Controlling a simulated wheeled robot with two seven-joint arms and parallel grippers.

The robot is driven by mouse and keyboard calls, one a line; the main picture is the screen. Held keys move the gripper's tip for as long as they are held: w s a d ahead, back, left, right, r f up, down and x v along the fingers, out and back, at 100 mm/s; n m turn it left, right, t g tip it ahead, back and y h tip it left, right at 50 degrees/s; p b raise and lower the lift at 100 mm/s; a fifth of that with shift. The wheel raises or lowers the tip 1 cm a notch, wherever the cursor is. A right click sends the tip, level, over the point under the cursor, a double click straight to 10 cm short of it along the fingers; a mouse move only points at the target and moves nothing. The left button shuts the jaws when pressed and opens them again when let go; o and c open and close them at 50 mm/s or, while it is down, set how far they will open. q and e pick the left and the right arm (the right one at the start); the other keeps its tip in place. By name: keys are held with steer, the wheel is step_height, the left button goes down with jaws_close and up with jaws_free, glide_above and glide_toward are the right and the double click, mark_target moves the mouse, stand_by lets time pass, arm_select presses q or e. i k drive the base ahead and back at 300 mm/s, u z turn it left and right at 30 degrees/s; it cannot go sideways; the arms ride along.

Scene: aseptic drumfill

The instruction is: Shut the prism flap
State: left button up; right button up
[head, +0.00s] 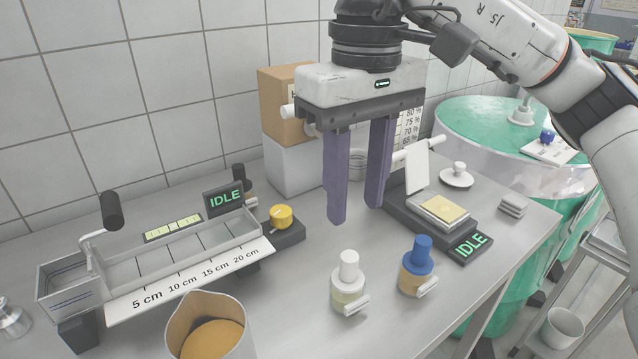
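The prism flap (416,167) is a white plate that stands raised, nearly upright, at the back of a dark instrument with a green IDLE display (471,244). A pale rod (435,143) shows beside its top edge. In front of the flap, the silver prism bed (428,212) lies uncovered with a yellow patch (446,208) on it. My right gripper (356,212) points down with its two purple-grey fingers apart and nothing between them. It hangs left of the flap, apart from it as far as I can tell. My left gripper is not in view.
A white-capped bottle (348,285) and a blue-capped bottle (417,268) stand in front of the instrument. A trough device (180,255) with a crank and a cup of orange-brown contents (208,335) are at left. A small white dish (456,178) sits behind right.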

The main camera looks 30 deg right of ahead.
mark_target(416, 156)
steer(key=k, duration=1)
